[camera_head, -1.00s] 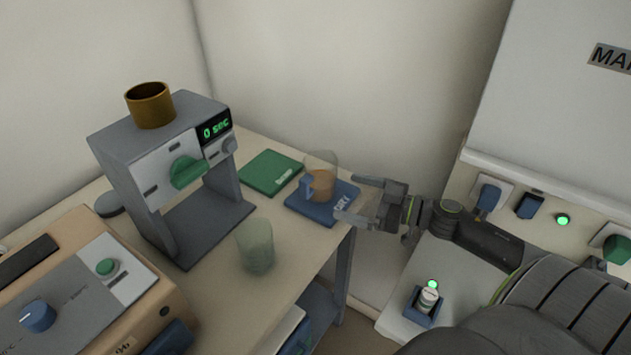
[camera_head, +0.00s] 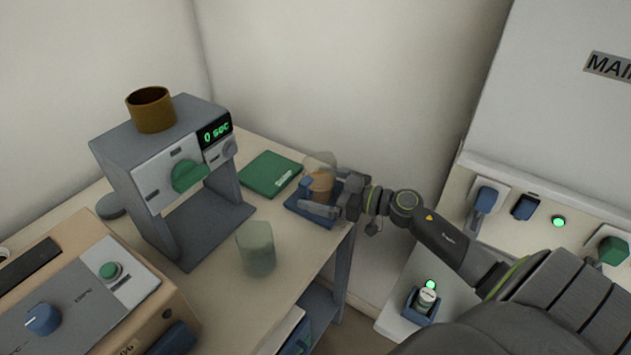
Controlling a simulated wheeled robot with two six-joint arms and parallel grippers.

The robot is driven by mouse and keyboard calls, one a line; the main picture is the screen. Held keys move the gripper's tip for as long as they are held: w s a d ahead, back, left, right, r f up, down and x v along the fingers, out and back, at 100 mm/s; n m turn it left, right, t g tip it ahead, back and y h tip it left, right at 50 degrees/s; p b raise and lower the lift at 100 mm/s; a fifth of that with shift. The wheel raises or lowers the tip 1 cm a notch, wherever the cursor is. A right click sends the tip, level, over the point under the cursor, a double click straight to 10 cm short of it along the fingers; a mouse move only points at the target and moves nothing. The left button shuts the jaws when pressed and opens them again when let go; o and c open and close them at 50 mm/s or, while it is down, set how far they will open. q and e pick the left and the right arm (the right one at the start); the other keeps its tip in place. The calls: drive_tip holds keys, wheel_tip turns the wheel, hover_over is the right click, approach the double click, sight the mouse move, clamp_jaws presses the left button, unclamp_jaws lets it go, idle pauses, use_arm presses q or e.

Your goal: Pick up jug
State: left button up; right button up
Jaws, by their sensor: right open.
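The jug (camera_head: 319,183) is a clear vessel with brown contents. It stands on a blue mat (camera_head: 300,208) near the right edge of the table. My right gripper (camera_head: 318,195) is open, with its fingers reaching in from the right at the jug. The near finger passes in front of the jug's lower part, and the far finger is largely hidden. I cannot tell whether the fingers touch it. The jug's blue handle is hard to make out behind the gripper. My left gripper is not in view.
A green mat (camera_head: 270,173) lies left of the blue one. An empty greenish glass (camera_head: 256,248) stands on the table nearer to me. A grey machine (camera_head: 165,165) with a "0 sec" display carries a brown cup (camera_head: 151,109). A tan device (camera_head: 90,295) stands at lower left.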

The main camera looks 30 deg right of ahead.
drive_tip(key=shift+w+a, duration=0.35)
drive_tip(key=shift+w, duration=0.2)
drive_tip(key=c, duration=1.1)
drive_tip(key=shift+o, duration=0.2)
wheel_tip(320, 180, up, 10)
drive_tip(key=p, duration=0.4)
